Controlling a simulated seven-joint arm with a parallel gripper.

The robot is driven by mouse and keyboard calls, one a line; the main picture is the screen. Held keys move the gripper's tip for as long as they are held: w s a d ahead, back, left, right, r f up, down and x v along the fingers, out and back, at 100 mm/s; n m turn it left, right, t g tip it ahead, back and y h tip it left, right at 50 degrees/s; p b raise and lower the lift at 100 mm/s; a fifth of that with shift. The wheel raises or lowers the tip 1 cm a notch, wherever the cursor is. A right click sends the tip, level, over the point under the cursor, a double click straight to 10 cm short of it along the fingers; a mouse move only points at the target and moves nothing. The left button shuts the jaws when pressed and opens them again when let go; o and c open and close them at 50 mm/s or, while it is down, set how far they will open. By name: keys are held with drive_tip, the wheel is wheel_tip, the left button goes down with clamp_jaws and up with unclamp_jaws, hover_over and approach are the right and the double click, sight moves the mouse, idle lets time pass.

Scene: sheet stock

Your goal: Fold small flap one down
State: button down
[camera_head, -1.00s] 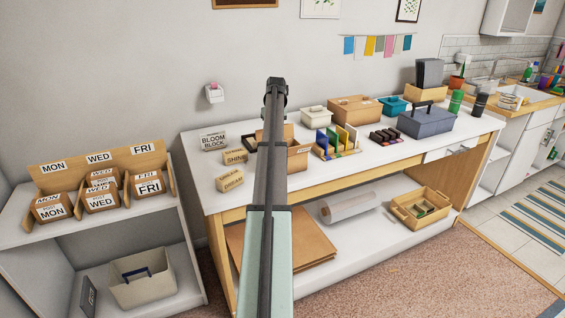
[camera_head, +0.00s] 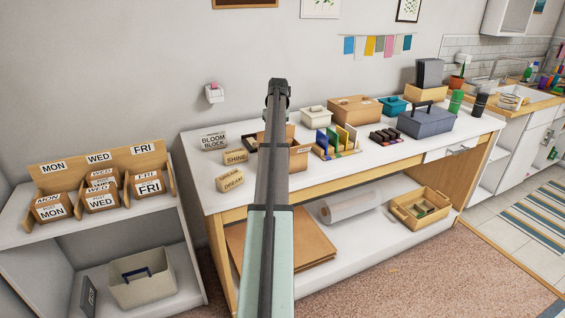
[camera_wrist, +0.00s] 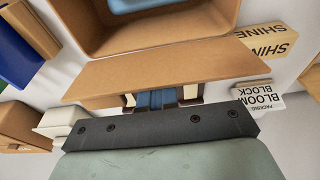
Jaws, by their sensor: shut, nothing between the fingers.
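The open brown cardboard box (camera_head: 299,158) stands on the white table, largely hidden behind my arm in the head view. In the wrist view, the box (camera_wrist: 215,40) is open at the top of the picture, with something blue (camera_wrist: 140,4) inside. One brown flap (camera_wrist: 165,70) sticks outward from its near edge, not folded over the opening. My gripper (camera_wrist: 157,99) is shut and empty, just at the flap's outer edge. The flap covers the fingertips from the camera, so I cannot tell whether they touch it. My arm hides the gripper in the head view.
Labelled blocks, SHINE (camera_head: 235,157), BLOOM BLOCK (camera_head: 214,141) and DREAM (camera_head: 230,180), stand left of the box. A rack of coloured pieces (camera_head: 338,146) stands close on its right. A cream container (camera_head: 316,117) and a larger brown box (camera_head: 355,110) are behind.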

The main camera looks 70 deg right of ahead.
drive_tip(key=shift+s+a, duration=0.1)
drive_tip(key=shift+a, duration=0.05)
drive_tip(key=shift+s+a+f, duration=0.3)
drive_tip(key=shift+s+a, duration=0.2)
drive_tip(key=shift+r, duration=0.2)
drive_tip(key=shift+r, duration=2.05)
wheel_tip(320, 180, up, 11)
drive_tip(key=s+a, duration=0.1)
drive_tip(key=shift+s+a+r, duration=0.15)
drive_tip(key=shift+r, duration=0.05)
drive_tip(key=shift+f, duration=0.1)
